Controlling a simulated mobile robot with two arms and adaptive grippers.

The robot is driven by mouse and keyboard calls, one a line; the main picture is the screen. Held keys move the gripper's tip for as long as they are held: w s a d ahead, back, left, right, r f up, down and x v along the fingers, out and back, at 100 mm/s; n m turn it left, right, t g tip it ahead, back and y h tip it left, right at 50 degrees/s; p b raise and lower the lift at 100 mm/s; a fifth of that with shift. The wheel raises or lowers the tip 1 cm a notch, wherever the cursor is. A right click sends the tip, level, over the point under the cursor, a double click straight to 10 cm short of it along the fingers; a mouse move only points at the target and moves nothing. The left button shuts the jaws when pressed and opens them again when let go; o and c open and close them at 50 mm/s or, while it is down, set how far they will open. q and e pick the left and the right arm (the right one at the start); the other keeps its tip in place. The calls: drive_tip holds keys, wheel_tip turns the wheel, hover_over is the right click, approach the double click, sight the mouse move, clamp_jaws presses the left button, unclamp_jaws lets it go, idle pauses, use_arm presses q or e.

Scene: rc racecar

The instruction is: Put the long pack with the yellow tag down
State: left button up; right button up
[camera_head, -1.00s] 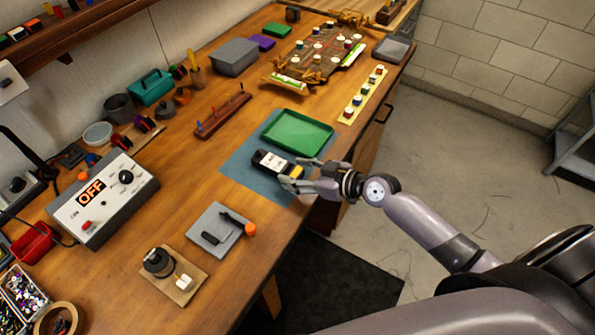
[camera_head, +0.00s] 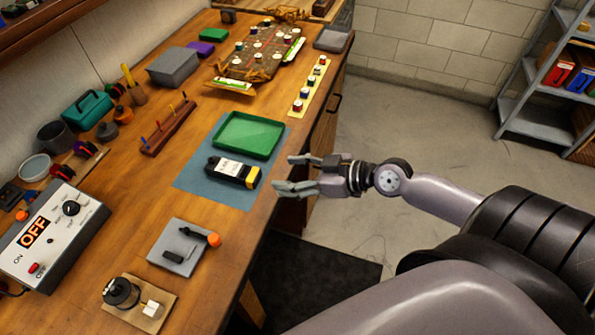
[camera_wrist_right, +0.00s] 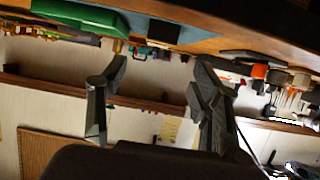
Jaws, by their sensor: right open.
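The long black pack with a white label and a yellow tag at its right end (camera_head: 232,171) lies flat on the blue mat (camera_head: 200,187), just in front of the green tray (camera_head: 248,135). My right gripper (camera_head: 281,174) is open and empty, just right of the pack and apart from it, past the bench's front edge. My left gripper is in neither view.
A grey plate with an orange-capped tool (camera_head: 185,246) lies nearer on the bench. The OFF switch box (camera_head: 50,238) stands at the left. A wooden rack with pegs (camera_head: 168,127) is behind the mat. Open floor lies right of the bench.

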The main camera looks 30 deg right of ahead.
drive_tip(key=shift+v, duration=0.8)
drive_tip(key=s+d+f+m+g+h, duration=0.15)
drive_tip(key=d+f, duration=0.25)
drive_tip(key=f, duration=0.4)
drive_tip(key=s+d+f+m+h, duration=0.1)
drive_tip(key=d+f+m+h, duration=0.15)
drive_tip(key=d+f, duration=0.45)
drive_tip(key=s+d+f+m+h, duration=0.1)
drive_tip(key=d+f+h, duration=0.15)
drive_tip(key=f, duration=0.75)
drive_tip(key=s+a+f+g+h, duration=0.1)
drive_tip(key=s+a+f+g, duration=0.2)
drive_tip(key=s+f, duration=0.7)
drive_tip(key=s+a+f+m+g+h, duration=0.1)
drive_tip(key=s+a+f+g, duration=0.2)
drive_tip(key=s+f, duration=0.8)
wheel_tip(320, 180, down, 3)
drive_tip(key=shift+a+r, duration=0.15)
drive_tip(key=shift+a, duration=0.45)
drive_tip(key=shift+o, duration=0.5)
drive_tip(key=s+a+f+g, duration=0.2)
drive_tip(key=s+a+f, duration=0.2)
drive_tip(key=s+a, duration=0.3)
drive_tip(key=s, duration=0.3)
drive_tip(key=shift+a+f+n, duration=0.2)
drive_tip(key=shift+a+n, duration=0.15)
drive_tip(key=shift+n, duration=0.05)
drive_tip(key=shift+s, duration=0.1)
